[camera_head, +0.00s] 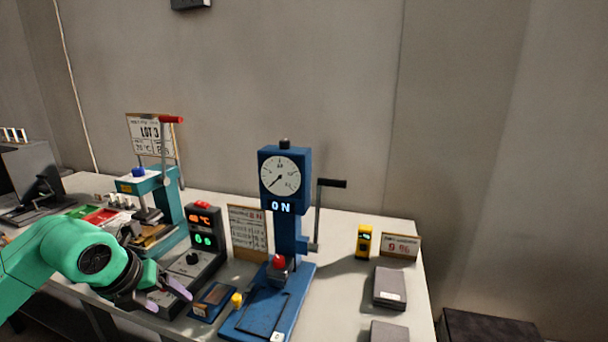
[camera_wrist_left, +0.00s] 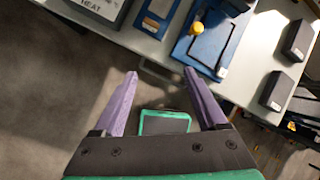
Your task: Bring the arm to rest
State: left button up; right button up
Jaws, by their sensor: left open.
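My left arm (camera_head: 75,255) is green and comes in from the left in the head view. My left gripper (camera_head: 168,297) is at the front edge of the white table, in front of the dark control box with red and green displays. In the left wrist view its two purple fingers (camera_wrist_left: 163,88) stand apart with nothing between them. Beyond the fingertips lie the table's front edge and the floor. My right gripper is in neither view.
A blue press (camera_head: 285,225) with a dial and "ON" display stands mid-table. A teal press (camera_head: 160,190) stands at left. Grey blocks (camera_head: 389,287), a yellow meter (camera_head: 364,241) and a sign (camera_head: 400,247) are at right. A blue tray (camera_head: 212,301) lies near my gripper.

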pick_arm(q)
jog(key=s+d+r+m+t+h, duration=0.1)
jog(key=d+r+m+h, duration=0.15)
jog(key=d+h, duration=1)
jog(key=d+r+n+t+h, duration=0.2)
jog(key=d+r+n+t, duration=0.3)
jog(key=d+r, duration=0.55)
jog(key=w+a+n+t+y, duration=0.3)
jog(key=a+n+t+y, duration=0.7)
jog(key=n, duration=0.5)
jog(key=s+a+f+n+g+y, duration=0.2)
jog(key=a+f+n+g+y, duration=0.3)
jog(key=f, duration=0.4)
jog(key=s+a+f+n+g+y, duration=0.1)
jog(key=a+f+n+g+y, duration=0.2)
jog(key=a+f+n, duration=0.55)
jog(key=s+d+f+g+h, duration=0.1)
jog(key=s+d+f+g, duration=0.1)
jog(key=s+f+g, duration=0.55)
jog(key=s+d+f+g+h, duration=0.1)
jog(key=s+d+f+g, duration=0.1)
jog(key=s+f, duration=0.9)
notch_tip(320, 180, down, 25)
jog(key=s+g, duration=0.2)
jog(key=s, duration=0.1)
jog(key=s+a+f, duration=0.2)
jog(key=s+f, duration=0.9)
jog(key=s, duration=0.4)
jog(key=shift+a+f+m+g, duration=0.35)
jog(key=shift+a+m, duration=0.05)
